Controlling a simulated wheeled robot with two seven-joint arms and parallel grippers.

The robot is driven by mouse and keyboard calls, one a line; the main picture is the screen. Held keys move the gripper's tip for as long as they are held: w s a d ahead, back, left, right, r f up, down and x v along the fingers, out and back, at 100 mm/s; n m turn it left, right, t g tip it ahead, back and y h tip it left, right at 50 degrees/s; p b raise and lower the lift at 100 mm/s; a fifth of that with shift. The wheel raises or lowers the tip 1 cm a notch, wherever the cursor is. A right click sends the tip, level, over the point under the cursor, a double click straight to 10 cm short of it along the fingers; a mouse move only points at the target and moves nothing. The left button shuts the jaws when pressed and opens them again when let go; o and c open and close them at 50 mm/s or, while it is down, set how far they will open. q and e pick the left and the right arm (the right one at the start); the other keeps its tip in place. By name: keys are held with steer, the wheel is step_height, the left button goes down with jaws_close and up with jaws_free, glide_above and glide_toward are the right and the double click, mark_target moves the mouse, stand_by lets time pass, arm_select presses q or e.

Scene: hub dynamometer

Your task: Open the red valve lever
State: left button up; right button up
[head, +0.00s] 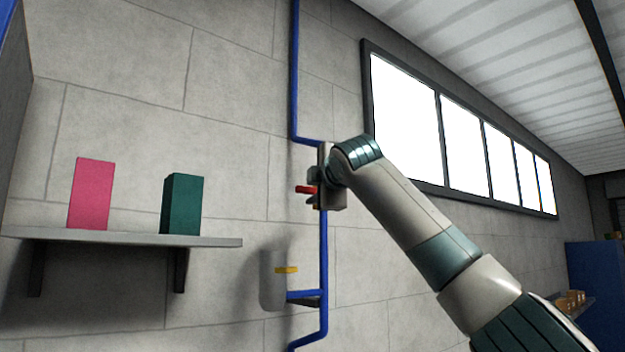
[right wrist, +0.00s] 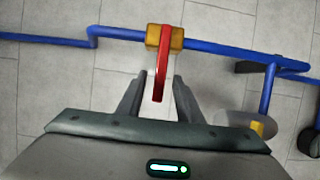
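The red valve lever (right wrist: 161,78) is on a brass-yellow valve body (right wrist: 176,38) on the blue pipe (right wrist: 215,47). In the right wrist view its free end reaches between the two fingers of my right gripper (right wrist: 158,90). The fingers stand apart on either side of the lever, with a gap to each. In the head view my right gripper (head: 316,188) is at the pipe, and a small red part of the lever (head: 305,190) shows beside it. The gripper hides most of the valve there. My left gripper is in neither view.
A wall shelf (head: 125,239) at the left holds a pink box (head: 91,194) and a dark green box (head: 182,204). A grey cylinder (head: 271,282) with a yellow band is on the wall below the valve, beside the blue pipe (head: 324,255). Windows (head: 405,118) are at the right.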

steer(key=shift+w+a, duration=0.1)
steer(key=shift+w, duration=0.5)
jaws_close()
